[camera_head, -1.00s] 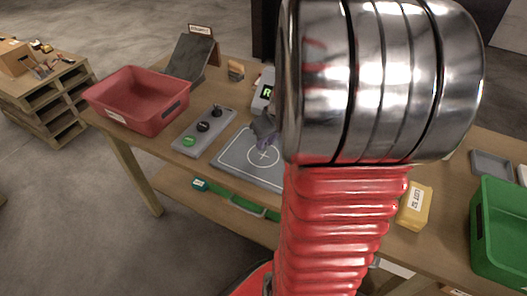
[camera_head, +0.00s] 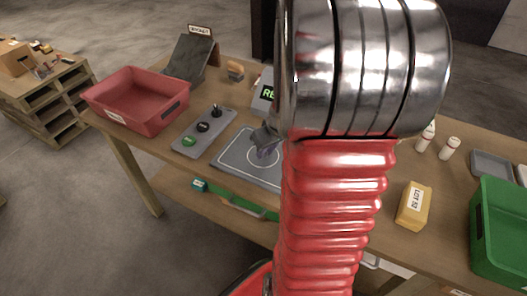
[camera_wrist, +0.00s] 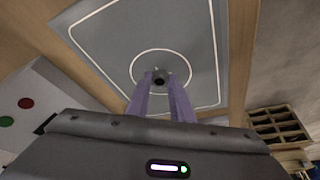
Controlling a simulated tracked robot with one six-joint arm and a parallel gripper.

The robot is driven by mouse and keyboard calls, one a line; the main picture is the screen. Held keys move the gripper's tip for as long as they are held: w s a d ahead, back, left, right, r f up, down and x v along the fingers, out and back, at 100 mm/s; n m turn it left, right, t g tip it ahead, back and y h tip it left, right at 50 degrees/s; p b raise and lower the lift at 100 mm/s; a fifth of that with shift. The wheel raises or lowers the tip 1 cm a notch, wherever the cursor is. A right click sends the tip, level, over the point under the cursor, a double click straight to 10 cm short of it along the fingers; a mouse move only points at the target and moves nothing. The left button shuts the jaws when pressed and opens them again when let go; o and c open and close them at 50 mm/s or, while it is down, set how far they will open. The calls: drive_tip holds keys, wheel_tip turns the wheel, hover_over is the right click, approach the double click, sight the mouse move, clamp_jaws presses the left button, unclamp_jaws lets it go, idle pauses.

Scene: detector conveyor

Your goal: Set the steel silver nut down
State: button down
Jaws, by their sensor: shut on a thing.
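In the wrist view my gripper (camera_wrist: 159,82) has its two purple fingers close together on a small dark nut (camera_wrist: 158,78). The nut lies within the white circle on the grey pad (camera_wrist: 105,35); whether it touches the pad I cannot tell. In the head view my gripper (camera_head: 265,150) is over the circle of the grey pad (camera_head: 232,163), partly behind my red arm. The nut itself cannot be made out in the head view.
A button panel (camera_head: 204,132) and a red bin (camera_head: 137,99) stand left of the pad. A display (camera_head: 266,92) is behind it, partly hidden by my arm. A yellow box (camera_head: 413,205), white bottles (camera_head: 449,148) and a green bin (camera_head: 500,225) are to the right.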

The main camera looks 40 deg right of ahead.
drive_tip(key=shift+f, duration=0.1)
drive_tip(key=c, duration=1.6)
unclamp_jaws()
drive_tip(key=shift+o, duration=0.2)
drive_tip(key=v, duration=1.2)
drive_tip(key=shift+w, duration=0.1)
